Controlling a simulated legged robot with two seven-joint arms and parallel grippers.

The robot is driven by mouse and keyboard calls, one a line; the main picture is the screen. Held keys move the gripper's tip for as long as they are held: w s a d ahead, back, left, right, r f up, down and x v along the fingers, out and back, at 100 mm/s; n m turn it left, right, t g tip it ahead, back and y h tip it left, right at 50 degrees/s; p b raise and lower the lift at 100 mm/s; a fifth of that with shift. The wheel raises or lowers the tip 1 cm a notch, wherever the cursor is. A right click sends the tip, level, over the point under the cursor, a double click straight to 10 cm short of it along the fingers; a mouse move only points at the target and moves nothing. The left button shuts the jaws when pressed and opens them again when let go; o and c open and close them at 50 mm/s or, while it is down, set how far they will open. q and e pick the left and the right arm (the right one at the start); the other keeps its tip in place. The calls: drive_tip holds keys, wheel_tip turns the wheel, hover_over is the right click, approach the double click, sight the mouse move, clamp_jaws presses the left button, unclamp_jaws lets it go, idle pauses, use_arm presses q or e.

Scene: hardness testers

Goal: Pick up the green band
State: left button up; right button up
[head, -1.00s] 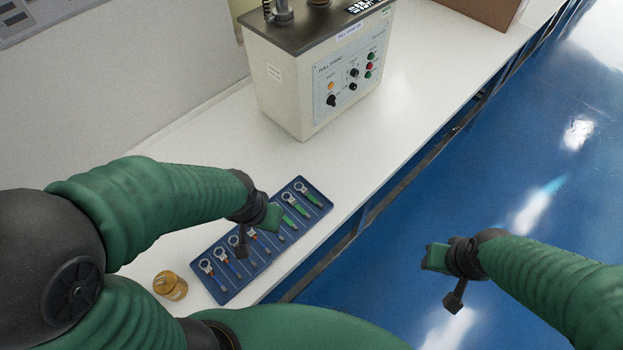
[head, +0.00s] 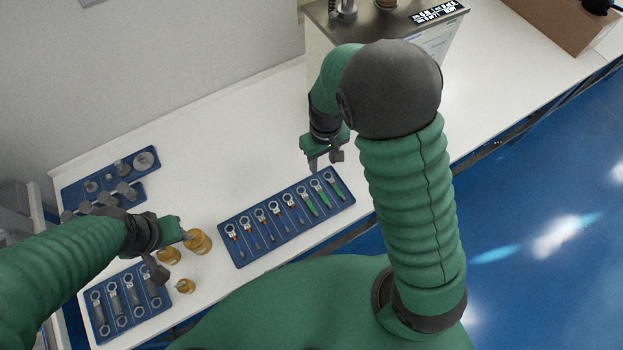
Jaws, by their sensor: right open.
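A blue tray (head: 238,258) lies on the white bench in the middle of the head view. It holds a row of ring-ended tools. Those at its right end have green bands (head: 336,186); the others show orange or blue parts. My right gripper (head: 314,164) is open and empty, pointing down just behind the right part of the tray, near the green bands. It looks apart from them, though its height is hard to judge. My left gripper (head: 180,240) is over the bench left of the tray, by the brass pieces (head: 198,241); its jaw opening is unclear.
More blue trays with metal parts stand at left (head: 145,191) and front left (head: 136,322). A test machine (head: 445,45) stands behind my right arm, and a cardboard box (head: 560,22) at the far right. White bench behind the tray is clear.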

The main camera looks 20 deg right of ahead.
hover_over(320, 191)
drive_tip(key=a, duration=0.1)
wheel_tip(320, 191, down, 10)
drive_tip(key=shift+w+a+b, duration=0.1)
drive_tip(key=shift+b, duration=0.2)
drive_tip(key=f, duration=0.2)
drive_tip(key=d+f, duration=0.1)
drive_tip(key=f, duration=0.3)
drive_tip(key=shift+d+f+p, duration=0.25)
drive_tip(key=shift+p, duration=0.15)
drive_tip(key=shift+a, duration=0.15)
drive_tip(key=shift+a, duration=0.15)
drive_tip(key=c, duration=0.9)
clamp_jaws()
